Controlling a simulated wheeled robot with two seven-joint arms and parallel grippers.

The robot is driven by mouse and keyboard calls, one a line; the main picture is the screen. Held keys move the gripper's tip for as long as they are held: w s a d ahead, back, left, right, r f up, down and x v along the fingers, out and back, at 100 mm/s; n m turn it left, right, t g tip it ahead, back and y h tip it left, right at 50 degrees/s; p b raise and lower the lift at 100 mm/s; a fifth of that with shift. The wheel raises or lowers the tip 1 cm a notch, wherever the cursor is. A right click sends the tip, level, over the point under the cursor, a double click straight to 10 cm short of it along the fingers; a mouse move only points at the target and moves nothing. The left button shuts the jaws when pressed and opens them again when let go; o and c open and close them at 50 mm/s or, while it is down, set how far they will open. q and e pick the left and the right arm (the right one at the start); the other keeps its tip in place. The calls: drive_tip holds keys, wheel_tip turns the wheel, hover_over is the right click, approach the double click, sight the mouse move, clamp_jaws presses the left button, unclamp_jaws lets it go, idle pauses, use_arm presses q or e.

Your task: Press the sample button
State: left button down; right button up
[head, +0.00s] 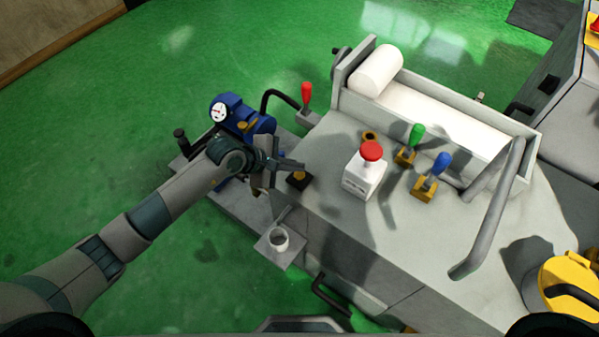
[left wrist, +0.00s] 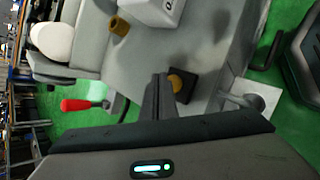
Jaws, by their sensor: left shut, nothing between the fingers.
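The sample button appears to be the small black block with an orange-yellow cap (head: 298,180) at the near left corner of the grey machine top. In the left wrist view the block and its round cap (left wrist: 177,84) lie right beside the fingertips. My left gripper (head: 302,165) is shut and empty, its fingers pointing right, just above or beside the block. In the left wrist view the shut fingers (left wrist: 158,82) cover part of the block's left side. I cannot tell whether they touch the cap. My right gripper is not in view.
A red mushroom button on a white box (head: 364,172), green (head: 416,134) and blue (head: 440,164) levers and a brass knob (head: 370,137) stand on the machine top. A red lever (head: 307,96), a blue motor (head: 240,115) and a white cup (head: 278,239) are near my arm.

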use_arm(q)
drive_tip(key=shift+f, duration=0.15)
drive_tip(key=shift+f+b, duration=0.3)
drive_tip(key=shift+b, duration=0.2)
idle(0.4)
